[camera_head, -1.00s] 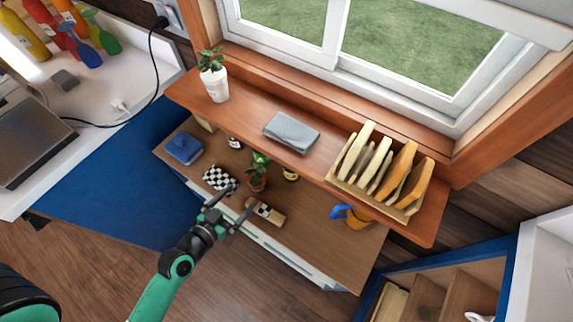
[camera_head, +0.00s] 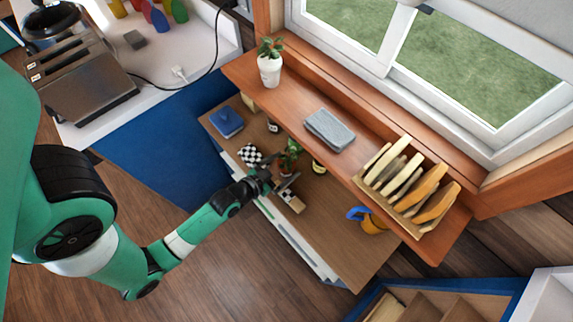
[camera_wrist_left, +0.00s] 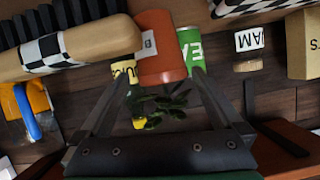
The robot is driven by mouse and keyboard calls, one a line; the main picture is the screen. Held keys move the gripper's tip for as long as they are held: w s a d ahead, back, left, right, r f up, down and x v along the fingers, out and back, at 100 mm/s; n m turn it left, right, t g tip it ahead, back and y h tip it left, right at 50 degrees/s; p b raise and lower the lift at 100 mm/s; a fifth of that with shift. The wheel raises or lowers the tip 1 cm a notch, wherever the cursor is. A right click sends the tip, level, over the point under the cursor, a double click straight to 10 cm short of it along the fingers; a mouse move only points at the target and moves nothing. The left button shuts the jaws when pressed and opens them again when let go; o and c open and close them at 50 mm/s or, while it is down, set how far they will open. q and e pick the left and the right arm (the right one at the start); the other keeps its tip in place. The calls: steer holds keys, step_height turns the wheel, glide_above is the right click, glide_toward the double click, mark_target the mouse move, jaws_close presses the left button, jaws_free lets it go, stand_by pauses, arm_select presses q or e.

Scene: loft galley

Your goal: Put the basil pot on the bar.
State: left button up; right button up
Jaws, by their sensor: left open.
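The basil pot, a small terracotta pot with leafy green basil (camera_head: 290,152), stands on the lower wooden counter (camera_head: 335,235). In the left wrist view the picture is upside down, and the terracotta pot (camera_wrist_left: 160,50) bears a label partly showing "B". My left gripper (camera_head: 281,174) is open, its fingers pointing at the pot. In the wrist view its fingertips (camera_wrist_left: 160,76) lie to either side of the pot and basil leaves; I cannot tell if they touch. The raised wooden bar (camera_head: 300,105) runs under the window. My right gripper is not in view.
On the bar stand a white potted plant (camera_head: 270,71), a folded grey cloth (camera_head: 329,129) and a rack of boards (camera_head: 408,185).

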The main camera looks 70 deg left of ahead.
arm_select(q)
steer(key=b+x, duration=0.1)
steer(key=x, duration=0.3)
steer(key=shift+a+f+b, duration=0.25)
steer(key=shift+f+b, duration=0.1)
steer(key=shift+b, duration=0.05)
steer(key=shift+w+a, duration=0.1)
steer(key=shift+w, duration=0.15)
jaws_close()
steer(key=shift+r, duration=0.15)
